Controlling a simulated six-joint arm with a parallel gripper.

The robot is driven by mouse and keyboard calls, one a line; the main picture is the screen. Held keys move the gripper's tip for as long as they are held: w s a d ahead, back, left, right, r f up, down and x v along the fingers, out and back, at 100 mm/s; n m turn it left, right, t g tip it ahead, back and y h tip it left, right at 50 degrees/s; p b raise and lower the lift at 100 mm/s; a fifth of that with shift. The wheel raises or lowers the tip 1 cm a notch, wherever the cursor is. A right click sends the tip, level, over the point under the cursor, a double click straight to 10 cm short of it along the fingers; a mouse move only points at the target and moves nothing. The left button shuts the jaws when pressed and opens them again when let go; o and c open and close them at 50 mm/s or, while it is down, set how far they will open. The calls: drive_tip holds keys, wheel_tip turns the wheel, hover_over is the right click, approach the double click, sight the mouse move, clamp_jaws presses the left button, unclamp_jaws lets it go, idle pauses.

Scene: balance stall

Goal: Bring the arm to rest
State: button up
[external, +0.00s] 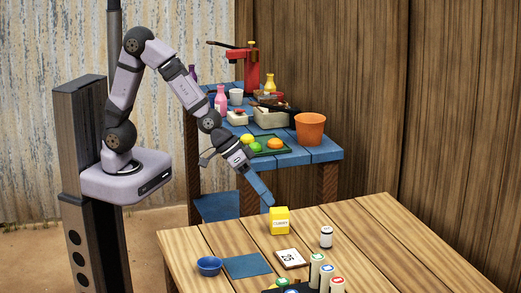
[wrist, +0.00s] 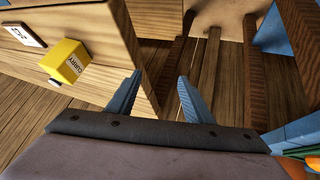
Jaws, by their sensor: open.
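My arm stands on its column at the left of the external view, bent over at the elbow with its end pointing down. My gripper (external: 268,200) hangs in the air by the far left edge of the wooden table, behind the yellow curry box. In the wrist view my gripper (wrist: 160,82) has its two blue fingers apart with nothing between them; floor and the table's side show beyond. The yellow curry box (external: 279,221) stands upright on the table, apart from the fingers. It also shows in the wrist view (wrist: 65,62).
The wooden table (external: 365,225) holds a blue bowl (external: 209,266), a blue mat (external: 247,265), a number card (external: 291,258), a white jar (external: 326,237) and several capped cylinders (external: 317,268). Behind, a blue table (external: 315,154) carries an orange bucket (external: 310,128), a fruit tray (external: 284,151) and a red press (external: 251,70).

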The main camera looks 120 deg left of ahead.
drive_tip(key=s+d+f+m+g+h+b, duration=0.1)
drive_tip(key=s+d+f+m+g+b, duration=0.25)
drive_tip(key=s, duration=0.75)
drive_tip(key=s+d+f+m+g+b, duration=0.2)
drive_tip(key=s+d+f+m+g, duration=0.25)
drive_tip(key=s, duration=0.65)
wheel_tip(320, 180, up, 18)
drive_tip(key=n+p, duration=0.1)
drive_tip(key=p, duration=1.7)
drive_tip(key=shift+w+d+r+t+p, duration=0.2)
drive_tip(key=shift+w+t+p, duration=0.1)
drive_tip(key=shift+p, duration=0.1)
